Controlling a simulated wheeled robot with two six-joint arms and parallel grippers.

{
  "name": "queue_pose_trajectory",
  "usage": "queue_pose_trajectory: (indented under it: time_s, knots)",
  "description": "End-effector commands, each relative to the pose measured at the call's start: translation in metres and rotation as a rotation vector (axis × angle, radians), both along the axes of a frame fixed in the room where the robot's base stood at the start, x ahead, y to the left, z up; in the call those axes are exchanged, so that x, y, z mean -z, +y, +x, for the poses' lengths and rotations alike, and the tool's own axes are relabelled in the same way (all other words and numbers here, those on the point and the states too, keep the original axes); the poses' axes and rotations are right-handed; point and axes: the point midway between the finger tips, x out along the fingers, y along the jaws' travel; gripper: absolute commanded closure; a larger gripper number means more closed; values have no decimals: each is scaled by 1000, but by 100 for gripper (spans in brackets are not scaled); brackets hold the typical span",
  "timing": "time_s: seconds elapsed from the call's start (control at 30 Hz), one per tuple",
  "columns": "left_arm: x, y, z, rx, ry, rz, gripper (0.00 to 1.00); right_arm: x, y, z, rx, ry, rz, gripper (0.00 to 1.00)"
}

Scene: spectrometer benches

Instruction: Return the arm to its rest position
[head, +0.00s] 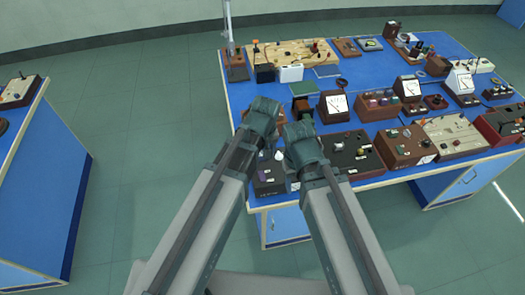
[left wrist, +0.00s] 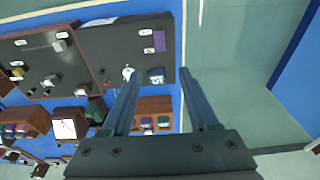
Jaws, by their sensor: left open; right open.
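My left gripper (head: 263,118) is over the near left corner of the blue bench in the head view. Its two fingers (left wrist: 158,84) are apart with nothing between them in the left wrist view. My right gripper (head: 302,150) is close beside it on the right, over the same corner, with a narrow gap between the two wrists. Its fingertips are mostly hidden behind its own wrist in the head view; I see no object held there. Both my arms reach forward from the bottom of the picture.
The blue bench (head: 462,46) carries dark boxes (head: 352,152), white-faced meters (head: 335,106), a wooden board (head: 290,54) and several instruments. A pole (head: 228,24) stands at its far left. Another blue bench (head: 40,190) is at left. Green floor (head: 140,110) between them is clear.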

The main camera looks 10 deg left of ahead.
Motion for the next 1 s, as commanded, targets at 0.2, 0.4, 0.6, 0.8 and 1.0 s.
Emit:
queue_pose_trajectory:
  time_s: [0.2,0.4,0.6,0.8,1.0]
  knots:
    - [1,0,0,0,0,0,40,1,0,0,0,0,0,43]
    - [1,0,0,1,0,0,40,1,0,0,0,0,0,43]
    - [33,0,-46,221,71,45,40,32,0,0,-1,0,0,43]
    - [60,3,-99,533,176,90,40,59,0,0,-3,0,-1,43]
    - [62,4,-112,634,210,100,40,61,0,0,-3,0,-1,43]
